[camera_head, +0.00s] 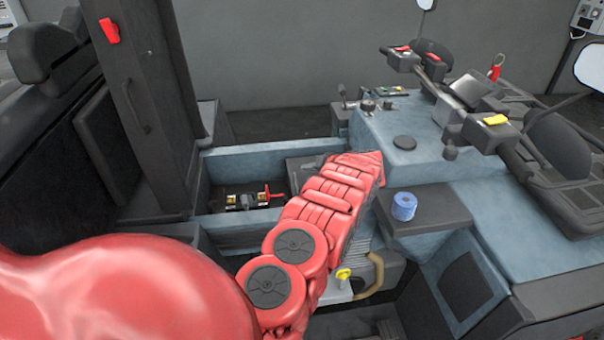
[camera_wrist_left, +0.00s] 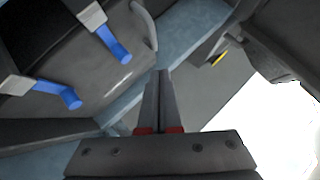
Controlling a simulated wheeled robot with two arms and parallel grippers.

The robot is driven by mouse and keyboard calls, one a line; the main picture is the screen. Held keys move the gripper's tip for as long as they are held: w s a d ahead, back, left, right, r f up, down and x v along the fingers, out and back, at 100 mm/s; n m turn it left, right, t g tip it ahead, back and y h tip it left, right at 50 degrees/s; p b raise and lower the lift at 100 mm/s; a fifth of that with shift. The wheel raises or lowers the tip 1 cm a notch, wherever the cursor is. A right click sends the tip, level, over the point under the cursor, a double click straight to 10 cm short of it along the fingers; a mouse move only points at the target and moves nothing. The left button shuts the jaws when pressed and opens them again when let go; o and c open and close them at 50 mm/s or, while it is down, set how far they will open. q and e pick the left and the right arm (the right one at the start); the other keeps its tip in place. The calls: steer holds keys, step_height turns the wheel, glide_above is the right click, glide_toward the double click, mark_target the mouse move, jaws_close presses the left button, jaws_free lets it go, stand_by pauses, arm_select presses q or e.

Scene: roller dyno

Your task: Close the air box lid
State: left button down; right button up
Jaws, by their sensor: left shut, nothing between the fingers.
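My left arm (camera_head: 310,215) reaches in from the left over the blue-grey vehicle body. In the left wrist view my left gripper (camera_wrist_left: 160,75) is shut and empty, its two dark fingers together. A dark panel with two blue-ended levers (camera_wrist_left: 115,45) lies left of the fingers; I cannot tell whether it is the air box lid. In the head view an open blue-grey compartment (camera_head: 255,160) lies left of my forearm. Inside is a dark unit with a red lever (camera_head: 275,195). My left fingers cannot be made out in the head view. My right gripper is not seen.
A blue roll-like object (camera_head: 404,206) stands on a dark flat pad (camera_head: 435,215) right of my forearm. A handlebar (camera_head: 445,95) and dark seats are at the upper right. A dark upright post (camera_head: 150,110) rises at the left. A yellow knob (camera_head: 343,273) is below my forearm.

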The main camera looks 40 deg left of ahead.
arm_select(q)
steer(key=p+v, duration=0.4)
steer(key=v, duration=0.5)
steer(key=shift+s+d+r, duration=0.2)
steer(key=shift+s+r, duration=0.1)
steer(key=shift+r, duration=0.1)
